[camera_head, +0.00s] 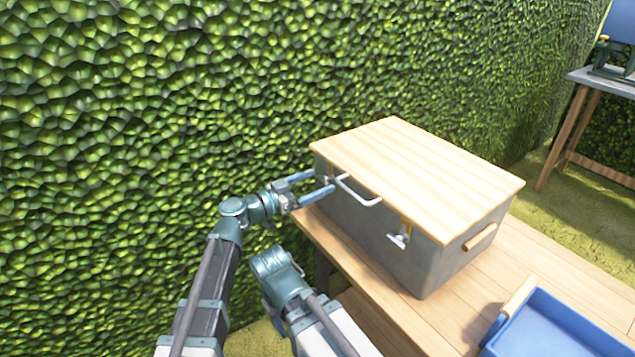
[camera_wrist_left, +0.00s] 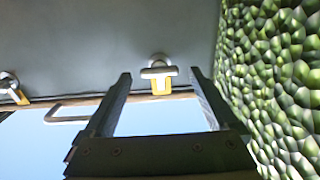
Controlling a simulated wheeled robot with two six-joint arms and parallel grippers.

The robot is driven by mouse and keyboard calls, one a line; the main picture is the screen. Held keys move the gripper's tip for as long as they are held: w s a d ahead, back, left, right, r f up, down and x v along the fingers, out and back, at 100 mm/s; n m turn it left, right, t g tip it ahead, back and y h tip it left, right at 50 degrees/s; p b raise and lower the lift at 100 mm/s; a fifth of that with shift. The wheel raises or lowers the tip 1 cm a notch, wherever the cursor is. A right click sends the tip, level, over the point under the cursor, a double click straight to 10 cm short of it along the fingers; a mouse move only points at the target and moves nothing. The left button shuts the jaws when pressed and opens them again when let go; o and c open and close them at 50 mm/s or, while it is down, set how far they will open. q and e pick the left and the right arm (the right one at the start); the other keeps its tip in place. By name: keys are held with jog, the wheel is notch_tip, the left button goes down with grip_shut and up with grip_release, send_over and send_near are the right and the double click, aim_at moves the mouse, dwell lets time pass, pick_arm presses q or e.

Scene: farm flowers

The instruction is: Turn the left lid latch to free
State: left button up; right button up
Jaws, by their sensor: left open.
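A grey box (camera_head: 370,226) with a pale wooden lid (camera_head: 420,165) stands shut on a wooden table. The left lid latch (camera_wrist_left: 158,72) shows in the left wrist view as a grey crossbar lying across a yellow hasp (camera_wrist_left: 162,87). In the head view it is mostly hidden by my left gripper (camera_head: 325,185). That gripper is open at the box's front left, its fingertips on either side of the latch in the wrist view; I cannot tell whether they touch it. The right latch (camera_head: 399,238) also shows in the wrist view (camera_wrist_left: 10,84). My right gripper is not in view.
A pale handle (camera_head: 358,191) sticks out from the box front between the latches, near my left gripper. A blue tray (camera_head: 550,325) lies on the table (camera_head: 450,313) at the right. A green hedge (camera_head: 150,110) rises behind and left.

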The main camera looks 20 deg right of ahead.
pick_arm(q)
jog(key=shift+w+d, duration=0.2)
jog(key=shift+d, duration=0.25)
jog(key=c, duration=1.4)
